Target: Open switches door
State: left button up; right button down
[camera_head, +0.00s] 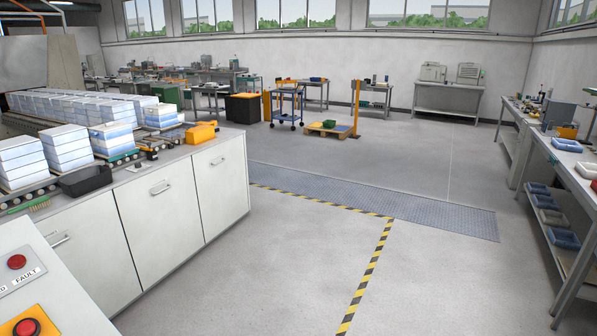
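No door marked as the switches door can be made out. A white cabinet on the left has a middle door (155,235) and a right door (222,185), both shut, each with a handle near its top. A third front (80,265), partly hidden, has a handle at its left. At the bottom left corner is a light panel (60,300) with a red button (16,262), a FAULT label and a larger red button on yellow (27,327). Neither of my grippers is in view.
The grey floor is clear in the middle, with yellow-black tape (370,270) and a metal plate (400,207). Workbenches (575,185) line the right.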

aim_at(219, 170)
jog(key=i+l+z, duration=0.1)
jog(key=i+z, duration=0.15)
jog(key=i, duration=0.75)
jog(key=i+j+z, duration=0.1)
jog(key=i+z, duration=0.15)
jog(key=i, duration=0.7)
jog(key=i+j+u, duration=0.15)
jog(key=i+u, duration=0.15)
jog(key=i, duration=0.4)
jog(key=i+u, duration=0.3)
jog(key=i, duration=0.4)
jog(key=i+l+u, duration=0.35)
jog(key=i, duration=0.35)
jog(key=j, duration=0.1)
